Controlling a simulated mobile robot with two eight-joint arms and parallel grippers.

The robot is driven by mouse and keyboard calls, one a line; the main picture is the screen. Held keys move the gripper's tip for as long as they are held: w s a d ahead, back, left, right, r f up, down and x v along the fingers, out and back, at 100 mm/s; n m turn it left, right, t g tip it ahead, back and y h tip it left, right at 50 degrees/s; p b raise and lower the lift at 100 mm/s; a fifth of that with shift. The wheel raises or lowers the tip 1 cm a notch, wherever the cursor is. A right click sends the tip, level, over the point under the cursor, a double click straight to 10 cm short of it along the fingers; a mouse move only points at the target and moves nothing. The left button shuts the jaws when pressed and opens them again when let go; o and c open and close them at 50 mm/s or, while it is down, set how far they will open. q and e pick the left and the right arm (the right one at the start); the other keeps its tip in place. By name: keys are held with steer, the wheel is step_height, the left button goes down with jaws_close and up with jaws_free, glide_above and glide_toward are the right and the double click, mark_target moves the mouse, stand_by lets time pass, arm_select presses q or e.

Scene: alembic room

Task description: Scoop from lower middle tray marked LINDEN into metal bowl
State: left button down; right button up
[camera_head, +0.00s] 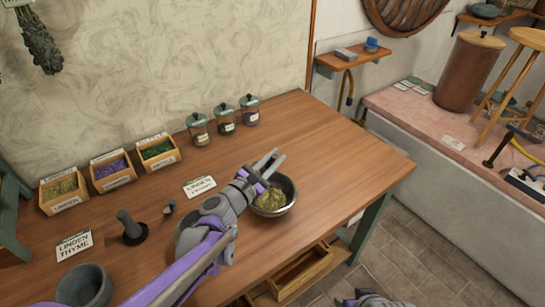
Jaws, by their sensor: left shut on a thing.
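The tray marked LINDEN (66,206) is the left one of three small wooden trays in a row by the wall; it holds yellow-green herb. The metal bowl (289,205) stands on the table near its front edge, with a yellow-green heap (270,200) in it. My left gripper (272,160) is over the bowl's back left rim, its two fingers pointing up and right. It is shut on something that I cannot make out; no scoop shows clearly. A grey part of mine (372,299) shows at the bottom edge, perhaps the right gripper, mostly cut off.
A middle tray (113,183) holds purple herb, a right tray (160,164) dark green. Three lidded jars (226,124) stand behind the bowl. Cards, a mortar with pestle (131,233) and a grey-green bowl (84,287) are left. The table's right end (350,160) is clear; an open drawer (300,272) juts below.

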arm_select(q)
steer(key=n+b, duration=0.1)
steer(key=n, duration=0.3)
steer(key=f+n+b, duration=0.1)
steer(key=n, duration=0.3)
steer(key=n+b, duration=0.2)
steer(key=n, duration=0.2)
steer(key=shift+a+f+n, duration=0.1)
steer(key=shift+f+n, duration=0.15)
steer(key=shift+n, duration=0.05)
steer(key=shift+r, duration=0.1)
stand_by(0.6)
steer(key=r+m+p, duration=0.1)
steer(key=m+p, duration=0.1)
steer(key=m, duration=0.1)
steer(key=shift+r, duration=0.4)
steer(key=m+p, duration=0.1)
steer(key=m, duration=0.2)
steer(key=m+p, duration=0.1)
steer(key=m, duration=0.2)
steer(key=r+m+p, duration=0.1)
steer(key=m, duration=0.2)
steer(key=shift+r+m+p, duration=0.1)
steer(key=shift+m+p, duration=0.2)
steer(key=shift+p, duration=0.1)
